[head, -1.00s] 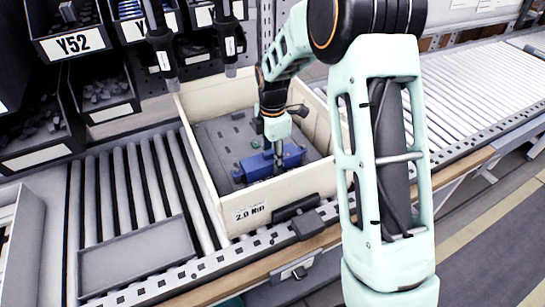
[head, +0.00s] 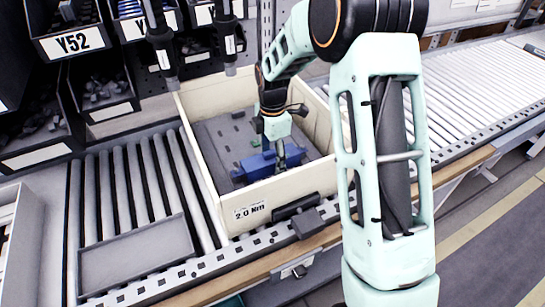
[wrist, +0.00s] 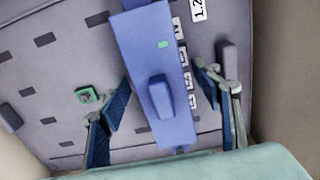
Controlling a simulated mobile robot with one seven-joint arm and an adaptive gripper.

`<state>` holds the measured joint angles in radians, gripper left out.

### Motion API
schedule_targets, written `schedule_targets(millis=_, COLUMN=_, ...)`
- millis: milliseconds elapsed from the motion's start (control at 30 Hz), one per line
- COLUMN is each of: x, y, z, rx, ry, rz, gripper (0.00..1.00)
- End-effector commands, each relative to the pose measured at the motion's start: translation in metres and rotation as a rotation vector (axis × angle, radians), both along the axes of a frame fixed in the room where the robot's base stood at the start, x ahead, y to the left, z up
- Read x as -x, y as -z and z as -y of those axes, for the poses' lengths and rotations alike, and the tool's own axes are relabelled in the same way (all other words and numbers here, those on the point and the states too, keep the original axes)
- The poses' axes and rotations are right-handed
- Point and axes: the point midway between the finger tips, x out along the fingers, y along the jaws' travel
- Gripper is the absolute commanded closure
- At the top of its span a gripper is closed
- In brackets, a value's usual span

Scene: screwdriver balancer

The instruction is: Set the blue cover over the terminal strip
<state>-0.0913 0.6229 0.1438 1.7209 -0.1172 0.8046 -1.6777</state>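The blue cover (head: 256,167) lies in the cream tote on the grey panel; in the wrist view the blue cover (wrist: 160,65) runs lengthwise with a raised grip block on top. The terminal strip itself is not visible; a row of small white labels (wrist: 184,56) runs along the cover's right edge. I cannot tell how fully the cover is seated. My gripper (wrist: 164,80) is open, with one finger on each side of the cover's block and gaps on both sides. In the head view my gripper (head: 272,150) is down inside the tote, over the cover.
The cream tote (head: 200,165) has high walls around the panel (wrist: 50,80). A small green part (wrist: 87,95) and a grey raised block (wrist: 229,65) are on the panel. Two dark tools hang (head: 163,58) near the tote's back left. An empty grey tray (head: 135,255) lies on the left rollers.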

Motion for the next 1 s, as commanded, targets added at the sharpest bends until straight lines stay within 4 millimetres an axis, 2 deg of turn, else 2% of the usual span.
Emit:
schedule_targets(millis=267, x=0.0, y=-0.005, z=0.0, rx=0.0, ry=0.0, rz=0.001, gripper=0.41)
schedule_targets(millis=367, x=-0.001, y=-0.018, z=0.0, rx=-0.001, ry=0.0, rz=0.002, gripper=0.41)
schedule_targets(millis=733, x=-0.001, y=-0.094, z=0.0, rx=0.0, ry=0.0, rz=0.003, gripper=0.41)
schedule_targets(millis=833, x=0.0, y=-0.107, z=0.0, rx=-0.001, ry=0.0, rz=0.002, gripper=0.41)
schedule_targets(millis=1000, x=0.0, y=-0.119, z=0.0, rx=0.0, ry=0.001, rz=0.0, gripper=0.41)
